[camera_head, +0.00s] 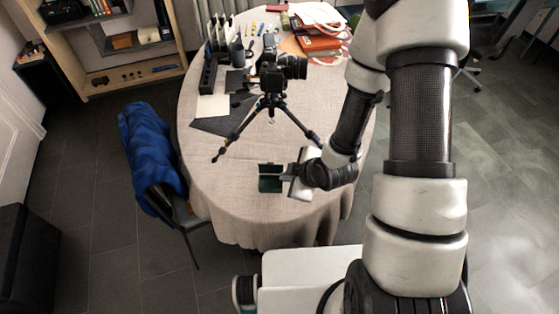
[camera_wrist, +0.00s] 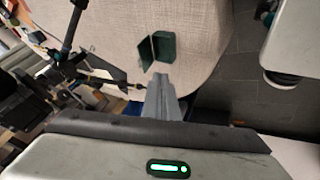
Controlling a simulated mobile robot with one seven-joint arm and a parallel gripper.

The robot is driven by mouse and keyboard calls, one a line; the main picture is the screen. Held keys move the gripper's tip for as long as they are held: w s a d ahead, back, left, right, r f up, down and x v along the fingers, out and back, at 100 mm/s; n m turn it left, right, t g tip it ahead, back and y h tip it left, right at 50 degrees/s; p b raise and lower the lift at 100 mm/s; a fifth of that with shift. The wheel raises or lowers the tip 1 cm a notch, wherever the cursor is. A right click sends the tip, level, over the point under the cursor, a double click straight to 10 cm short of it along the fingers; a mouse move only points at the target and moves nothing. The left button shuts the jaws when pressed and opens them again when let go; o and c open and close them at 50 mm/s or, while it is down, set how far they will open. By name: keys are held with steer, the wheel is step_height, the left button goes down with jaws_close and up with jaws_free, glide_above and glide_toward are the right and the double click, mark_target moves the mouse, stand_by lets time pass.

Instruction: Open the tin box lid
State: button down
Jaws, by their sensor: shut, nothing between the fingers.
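The tin box (camera_head: 270,185) is small and dark green. It stands on the tablecloth near the table's front, just left of my gripper (camera_head: 286,178). In the wrist view the box (camera_wrist: 164,46) shows beyond the fingertips, with its lid (camera_wrist: 146,53) as a thin panel tilted up at an angle to the body, so the lid looks open. My gripper's fingers (camera_wrist: 161,80) are together and empty, pointing at the box. A small gap seems to lie between fingertips and box; contact is hard to judge. The inside of the box is not clear.
A camera on a tripod (camera_head: 272,85) stands behind the box, one leg reaching near it. Books and papers (camera_head: 318,38) lie at the far right of the table (camera_head: 225,205). A chair with a blue cloth (camera_head: 150,150) stands at left. The cloth in front of the box is clear.

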steer(key=b, duration=1.8)
glide_above(274, 168)
steer(key=s, duration=0.3)
step_height(274, 168, down, 7)
steer(key=shift+n, duration=0.3)
